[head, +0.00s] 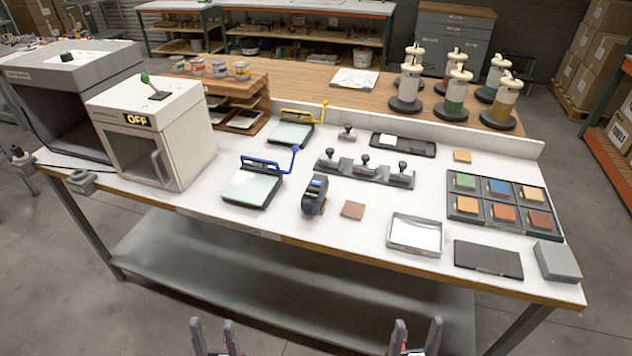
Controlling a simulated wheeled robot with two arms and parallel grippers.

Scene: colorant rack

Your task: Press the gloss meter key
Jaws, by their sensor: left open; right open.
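A dark handheld device (313,203), which looks like the gloss meter, stands on the white bench near its front middle. Its top has a small blue panel and lighter marks, but the key is too small to make out for certain. A brown square tile (353,209) lies just to its right. My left gripper (213,322) is open and empty at the bottom edge, left of the device and in front of the bench. My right gripper (415,322) is open and empty at the bottom edge, further right. Neither touches anything.
A blue-handled plate (252,188) lies left of the device. A row of stamps (366,173) stands behind it. A metal tray (416,249), a black pad (487,259) and a tile tray (475,228) lie right. A booth marked OFF (185,160) stands left.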

